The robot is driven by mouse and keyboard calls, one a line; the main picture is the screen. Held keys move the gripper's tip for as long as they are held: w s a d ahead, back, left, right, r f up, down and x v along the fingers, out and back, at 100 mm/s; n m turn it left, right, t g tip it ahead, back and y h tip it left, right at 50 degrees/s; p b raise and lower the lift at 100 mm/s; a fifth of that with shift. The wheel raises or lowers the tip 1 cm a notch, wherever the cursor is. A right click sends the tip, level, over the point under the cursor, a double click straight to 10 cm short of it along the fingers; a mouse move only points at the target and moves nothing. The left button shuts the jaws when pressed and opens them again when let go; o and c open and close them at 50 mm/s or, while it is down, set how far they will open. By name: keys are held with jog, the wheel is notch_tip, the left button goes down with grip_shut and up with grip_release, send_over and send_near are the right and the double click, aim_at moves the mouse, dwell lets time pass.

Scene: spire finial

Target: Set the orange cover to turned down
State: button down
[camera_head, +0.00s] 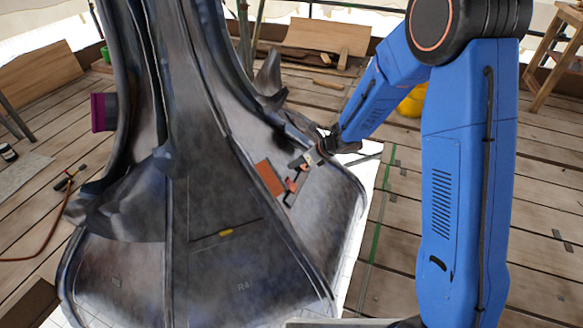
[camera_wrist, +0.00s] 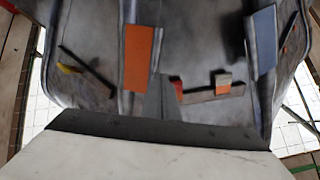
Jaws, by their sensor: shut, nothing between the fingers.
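The orange cover (camera_head: 270,180) is a flat orange-brown rectangle on the right sloping face of the dark metal spire. In the wrist view an upright orange panel (camera_wrist: 139,55) stands left of centre; it looks like the same cover. I cannot tell from these frames which way it is turned. My gripper (camera_head: 304,160) is close to the right of the cover, near the spire's surface, apart from the cover. In the wrist view my gripper's dark fingertips (camera_wrist: 161,98) are together, empty, below and right of the orange panel.
Small orange fittings (camera_head: 291,184) sit on a bar below my gripper. The wrist view also shows a blue panel (camera_wrist: 263,42) at the right and a small orange-and-tan block (camera_wrist: 222,82) on a bar. A yellow piece (camera_head: 226,232) lies on the lower front face.

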jog(key=s+d+r+m+t+h, duration=0.3)
jog(key=d+r+m+t+h, duration=0.4)
jog(key=d+r+m, duration=1.55)
jog(key=s+d+r+m+g+h, duration=0.25)
jog(key=s+d+m, duration=0.4)
jog(key=s, duration=0.35)
jog(key=s+d+r+m+g+h, duration=0.1)
jog(key=s+d+r+m, duration=0.3)
jog(key=s+m, duration=0.45)
jog(key=s+a+f+m+g+y, duration=0.2)
jog(key=s+m, duration=0.7)
jog(key=s, duration=0.8)
jog(key=shift+a+f+y, duration=0.2)
jog(key=shift+f+y, duration=0.15)
jog(key=shift+f, duration=0.35)
